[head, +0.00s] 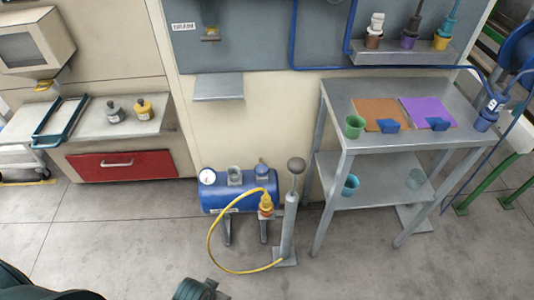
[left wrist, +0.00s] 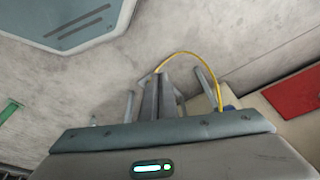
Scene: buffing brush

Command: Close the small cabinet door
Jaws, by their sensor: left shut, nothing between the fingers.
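A small beige cabinet (head: 35,40) with a dark window in its front stands at the top left of the head view. Its left side is cut by the picture edge, and I cannot tell how far its door is open. The cabinet does not show clearly in the left wrist view. My left gripper (left wrist: 157,80) is shut and empty in the left wrist view, over the floor and in front of the pump. In the head view only dark parts of my arm show at the bottom edge, well below the cabinet. My right gripper is not in view.
A bench with a red drawer (head: 122,166) holds a blue-framed tray (head: 58,120) and two small bottles. A blue tank (head: 240,190) and grey pump (head: 289,215) with a yellow hose stand mid-floor. A grey table (head: 375,92) stands right.

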